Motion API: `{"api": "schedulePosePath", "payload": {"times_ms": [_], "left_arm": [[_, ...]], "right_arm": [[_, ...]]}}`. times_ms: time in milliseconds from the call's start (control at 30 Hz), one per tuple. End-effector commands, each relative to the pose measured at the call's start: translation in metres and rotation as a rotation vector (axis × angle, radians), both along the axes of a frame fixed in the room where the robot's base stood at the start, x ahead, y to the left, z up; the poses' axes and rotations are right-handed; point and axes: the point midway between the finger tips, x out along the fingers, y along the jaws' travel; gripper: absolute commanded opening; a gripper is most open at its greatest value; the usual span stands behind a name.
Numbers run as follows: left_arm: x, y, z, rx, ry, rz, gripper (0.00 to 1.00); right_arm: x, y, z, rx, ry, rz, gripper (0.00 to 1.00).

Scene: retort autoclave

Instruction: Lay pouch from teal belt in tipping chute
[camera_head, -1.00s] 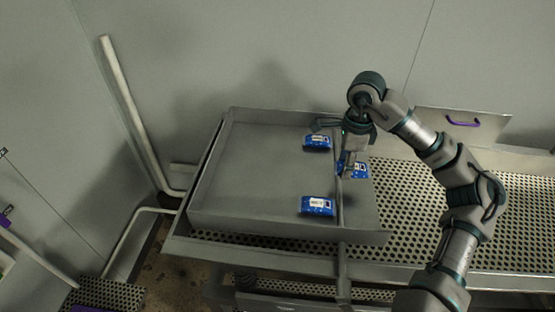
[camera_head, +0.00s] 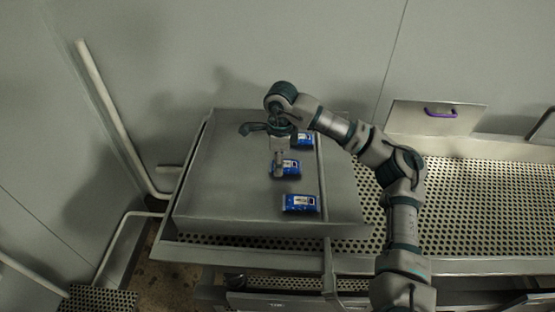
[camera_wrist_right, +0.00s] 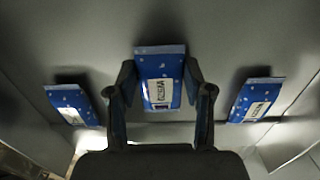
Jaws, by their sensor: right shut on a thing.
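My right gripper (camera_head: 279,174) is shut on a blue pouch (camera_head: 291,168) with a white label, over the grey flat-bottomed chute (camera_head: 215,190). In the right wrist view the held pouch (camera_wrist_right: 160,72) sits between the two fingers. Whether it touches the chute floor I cannot tell. Two more blue pouches lie in the chute: a far one (camera_head: 306,140), partly behind my wrist, and a near one (camera_head: 299,204). In the right wrist view they flank the gripper, one at left (camera_wrist_right: 72,105) and one at right (camera_wrist_right: 256,101). My left gripper is not in view. No teal belt shows.
A raised bar (camera_head: 324,215) runs along the right part of the chute. A perforated metal deck (camera_head: 470,205) extends to the right. A panel with a purple handle (camera_head: 440,114) stands at the back. The chute's left part is bare.

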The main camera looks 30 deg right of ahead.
Motion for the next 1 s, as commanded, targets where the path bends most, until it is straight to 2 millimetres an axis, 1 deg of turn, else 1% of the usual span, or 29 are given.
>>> {"api": "schedulePosePath", "payload": {"times_ms": [100,133,167,200,233,300,400,567,667,767,900,1000], "left_arm": [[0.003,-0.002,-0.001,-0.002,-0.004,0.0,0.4],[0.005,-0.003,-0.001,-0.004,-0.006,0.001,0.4],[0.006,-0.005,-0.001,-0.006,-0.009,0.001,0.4],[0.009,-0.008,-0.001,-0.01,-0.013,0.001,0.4],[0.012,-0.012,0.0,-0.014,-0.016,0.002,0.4],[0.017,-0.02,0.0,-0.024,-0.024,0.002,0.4],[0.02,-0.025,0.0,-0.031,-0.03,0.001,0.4],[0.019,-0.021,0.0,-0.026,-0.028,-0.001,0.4],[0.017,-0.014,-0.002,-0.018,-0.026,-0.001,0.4],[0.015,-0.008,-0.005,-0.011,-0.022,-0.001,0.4],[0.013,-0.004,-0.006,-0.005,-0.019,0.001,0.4],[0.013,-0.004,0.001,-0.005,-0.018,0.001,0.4]], "right_arm": [[0.0,0.0,0.0,0.0,0.0,-0.001,0.0],[0.0,0.0,0.0,-0.001,0.001,-0.001,0.56],[-0.001,0.001,0.0,-0.001,0.001,0.0,0.63],[-0.001,0.003,0.001,-0.002,0.0,0.0,0.73],[-0.001,0.004,0.001,-0.003,0.001,0.001,0.76],[-0.001,0.005,0.001,-0.004,0.0,0.001,0.76],[-0.001,0.008,0.002,-0.007,0.001,0.001,0.76],[0.0,0.01,0.004,-0.008,0.0,0.001,0.76],[0.0,0.008,0.013,-0.005,-0.002,0.0,0.76],[0.0,0.005,0.031,-0.002,-0.003,0.001,0.76],[-0.001,0.003,0.064,0.0,-0.004,0.0,0.76],[-0.001,0.001,0.089,-0.002,-0.003,-0.001,0.76]]}}
